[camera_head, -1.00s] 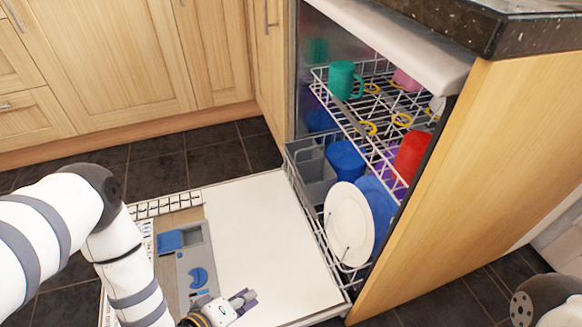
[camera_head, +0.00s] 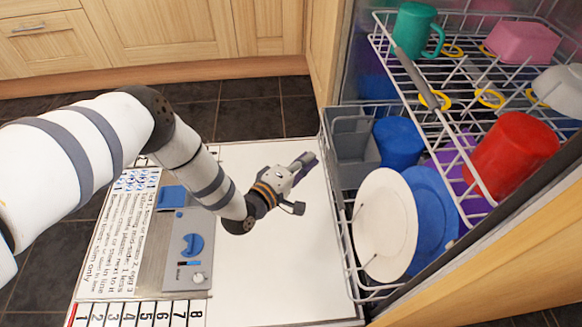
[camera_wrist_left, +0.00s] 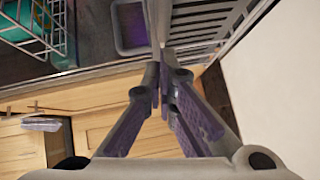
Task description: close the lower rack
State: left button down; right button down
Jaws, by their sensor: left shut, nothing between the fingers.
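The lower rack (camera_head: 347,262) is a white wire rack at the dishwasher opening, its front edge beside the inner face of the open door. It holds a grey basket (camera_head: 350,150), a blue cup (camera_head: 398,142), a white plate (camera_head: 384,224) and a blue plate (camera_head: 432,212). My left gripper (camera_head: 306,165) is shut and empty, above the door, just left of the basket and apart from it in the head view. In the left wrist view its fingers (camera_wrist_left: 160,80) meet in front of the grey basket (camera_wrist_left: 143,28). My right gripper is out of view.
The open door (camera_head: 270,270) lies flat below the left arm. The upper rack (camera_head: 440,110) is above the lower one, with a green mug (camera_head: 415,30), red cup (camera_head: 513,153) and pink container (camera_head: 522,40). Wooden cabinets (camera_head: 160,35) stand behind; dark floor tiles lie between.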

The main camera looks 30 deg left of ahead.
pick_arm(q)
jog(key=shift+w+d+f, duration=0.15)
jog(key=shift+w+d, duration=0.45)
jog(key=shift+d, duration=0.25)
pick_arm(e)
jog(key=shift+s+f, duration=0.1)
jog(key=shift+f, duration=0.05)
